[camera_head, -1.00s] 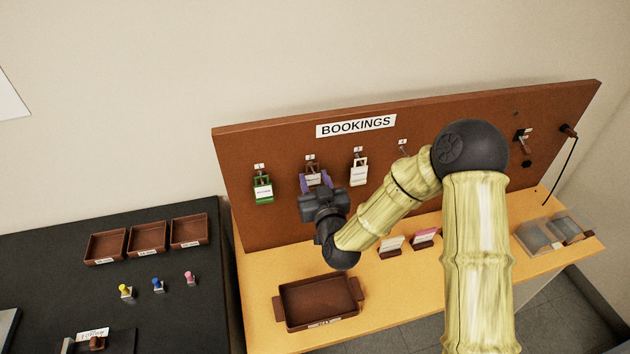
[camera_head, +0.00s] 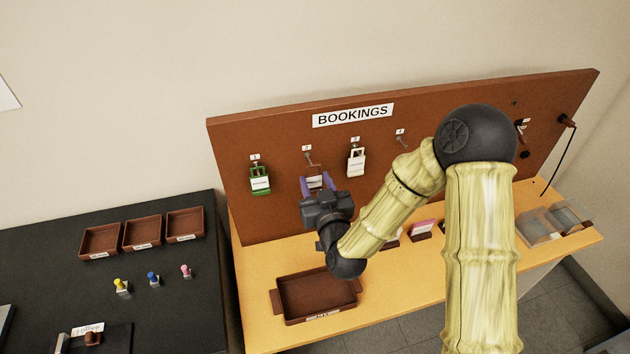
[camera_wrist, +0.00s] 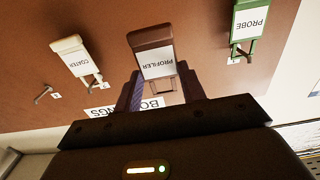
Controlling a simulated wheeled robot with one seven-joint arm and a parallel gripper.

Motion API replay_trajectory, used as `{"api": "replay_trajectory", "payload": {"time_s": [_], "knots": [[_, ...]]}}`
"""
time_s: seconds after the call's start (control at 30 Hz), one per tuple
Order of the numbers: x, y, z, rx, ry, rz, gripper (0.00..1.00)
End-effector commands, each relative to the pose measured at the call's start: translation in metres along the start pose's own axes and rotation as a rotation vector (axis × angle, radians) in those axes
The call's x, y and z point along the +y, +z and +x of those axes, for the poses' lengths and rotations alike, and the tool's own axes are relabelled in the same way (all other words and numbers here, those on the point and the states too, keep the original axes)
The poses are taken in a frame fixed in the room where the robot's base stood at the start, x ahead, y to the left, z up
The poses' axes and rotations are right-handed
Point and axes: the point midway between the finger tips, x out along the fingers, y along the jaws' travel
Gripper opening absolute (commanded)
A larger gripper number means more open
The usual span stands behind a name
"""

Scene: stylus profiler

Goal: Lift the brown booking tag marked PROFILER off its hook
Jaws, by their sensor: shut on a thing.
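The brown PROFILER tag (camera_wrist: 152,50) is upright in its frame, with its white label reading upside down in the wrist view. My gripper (camera_wrist: 159,88) has its purple fingers on either side of the tag and is shut on it. In the head view my gripper (camera_head: 315,180) holds the tag, mostly hidden behind the hand, in front of the brown board (camera_head: 230,140). The tag's hook (camera_head: 308,157) shows above it and looks bare, with a small gap between them.
The green PROBE tag (camera_head: 260,180) and the white COATER tag (camera_head: 356,162) hang on either side. Another hook (camera_head: 400,140) is empty. A brown tray (camera_head: 272,304) stands on the wooden shelf below. Small tag stands (camera_head: 422,230) are partly behind my arm.

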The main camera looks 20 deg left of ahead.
Motion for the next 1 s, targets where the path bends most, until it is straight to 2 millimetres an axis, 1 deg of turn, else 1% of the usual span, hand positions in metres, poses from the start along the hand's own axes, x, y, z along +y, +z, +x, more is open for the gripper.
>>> {"api": "replay_trajectory", "payload": {"time_s": [0.7,1.0], "knots": [[0.000,0.001,-0.035,0.000,-0.001,0.000,0.00],[0.000,0.000,-0.039,0.001,0.001,0.000,0.00]]}}
